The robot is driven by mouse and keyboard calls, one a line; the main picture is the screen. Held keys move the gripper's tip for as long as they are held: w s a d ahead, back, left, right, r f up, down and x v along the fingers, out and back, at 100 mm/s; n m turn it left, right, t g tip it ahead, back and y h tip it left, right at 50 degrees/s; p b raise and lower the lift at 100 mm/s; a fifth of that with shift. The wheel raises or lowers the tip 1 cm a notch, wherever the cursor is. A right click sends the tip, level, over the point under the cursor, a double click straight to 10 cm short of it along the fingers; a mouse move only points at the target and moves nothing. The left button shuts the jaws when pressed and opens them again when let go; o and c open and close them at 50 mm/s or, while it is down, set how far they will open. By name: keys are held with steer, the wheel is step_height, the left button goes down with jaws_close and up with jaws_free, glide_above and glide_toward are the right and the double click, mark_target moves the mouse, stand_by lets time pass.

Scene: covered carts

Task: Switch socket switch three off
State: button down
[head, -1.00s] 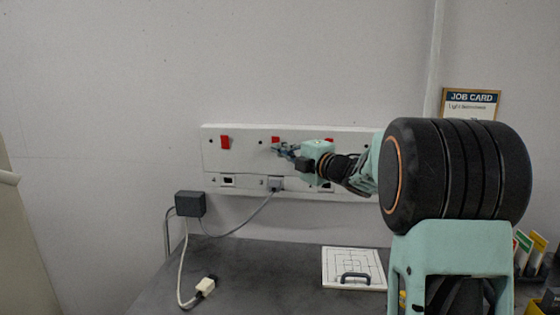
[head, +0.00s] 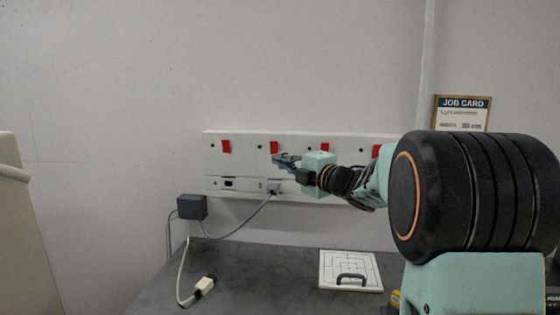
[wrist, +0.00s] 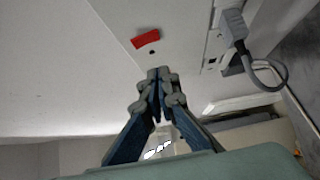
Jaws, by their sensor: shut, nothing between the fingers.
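A white socket panel (head: 300,140) on the wall carries a row of red switches. The first (head: 226,146) and second (head: 274,147) from the left are clear, the third (head: 327,147) shows above my gripper, and the fourth (head: 376,150) is partly behind my arm. My gripper (head: 275,158) is shut and empty, its tips just below the second switch in the head view; contact cannot be told. In the wrist view the shut fingertips (wrist: 160,73) sit apart from a red switch (wrist: 145,39) with a dark dot beside it. The sockets below the third switch are hidden.
A grey plug (head: 274,187) with a cable sits in the panel below the second switch. A board with a handle (head: 350,270) is on the grey bench (head: 260,270). A job card (head: 462,112) hangs right.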

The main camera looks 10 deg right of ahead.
steer(key=v, duration=0.7)
steer(key=shift+s+d+f, duration=0.15)
steer(key=shift+s+f, duration=0.1)
